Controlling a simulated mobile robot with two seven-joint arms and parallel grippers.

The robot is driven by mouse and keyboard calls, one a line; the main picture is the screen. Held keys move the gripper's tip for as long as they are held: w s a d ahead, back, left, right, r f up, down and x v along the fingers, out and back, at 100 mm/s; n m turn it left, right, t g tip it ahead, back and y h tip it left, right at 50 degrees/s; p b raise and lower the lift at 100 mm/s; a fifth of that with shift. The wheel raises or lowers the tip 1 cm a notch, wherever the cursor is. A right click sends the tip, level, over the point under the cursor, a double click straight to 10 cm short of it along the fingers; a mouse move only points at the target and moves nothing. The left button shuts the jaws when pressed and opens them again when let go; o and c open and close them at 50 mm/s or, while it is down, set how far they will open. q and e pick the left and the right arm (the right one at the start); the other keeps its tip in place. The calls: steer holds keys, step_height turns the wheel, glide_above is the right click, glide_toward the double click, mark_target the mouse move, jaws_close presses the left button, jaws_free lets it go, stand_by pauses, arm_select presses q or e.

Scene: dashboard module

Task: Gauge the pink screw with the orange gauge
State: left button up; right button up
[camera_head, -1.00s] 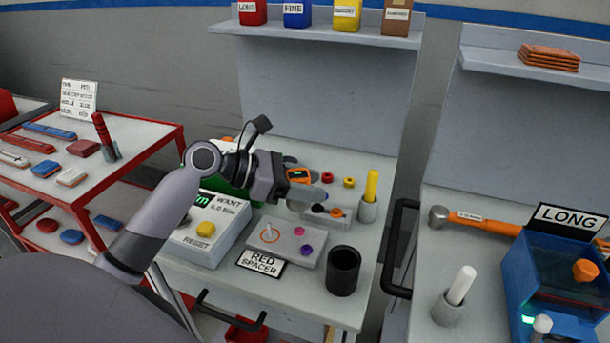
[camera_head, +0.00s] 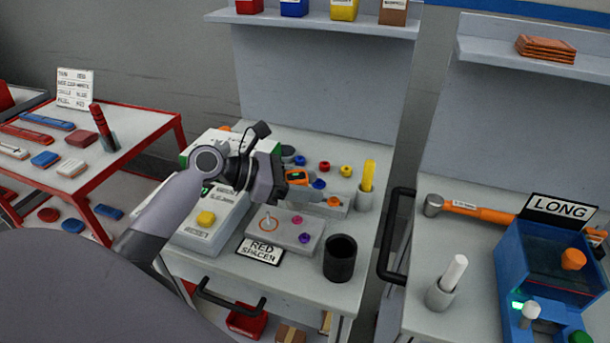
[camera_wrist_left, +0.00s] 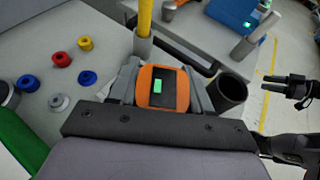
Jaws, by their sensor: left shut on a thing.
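The orange gauge (camera_head: 297,178), with a dark face and small green display, is in my left gripper (camera_head: 287,180). In the left wrist view the gauge (camera_wrist_left: 162,88) sits between the two grey fingers (camera_wrist_left: 160,92), which are shut on it. A small pink piece (camera_head: 296,219), seemingly the pink screw's head, stands in a grey plate (camera_head: 285,230) on the bench. The gauge is above and behind that plate, apart from the pink piece. A black gripper (camera_wrist_left: 290,88), apparently my right one, shows at the wrist view's right edge; its opening is unclear.
The plate also bears a purple piece (camera_head: 305,238) and a pale peg with an orange ring (camera_head: 268,222). A black cup (camera_head: 340,258), a yellow stick in a holder (camera_head: 367,178) and a box with a yellow button (camera_head: 206,218) stand nearby. Several coloured spacers lie behind.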

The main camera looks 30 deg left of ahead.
arm_select(q)
steer(key=shift+f, duration=2.45)
steer(key=shift+s+f, duration=0.1)
steer(key=shift+f, duration=0.05)
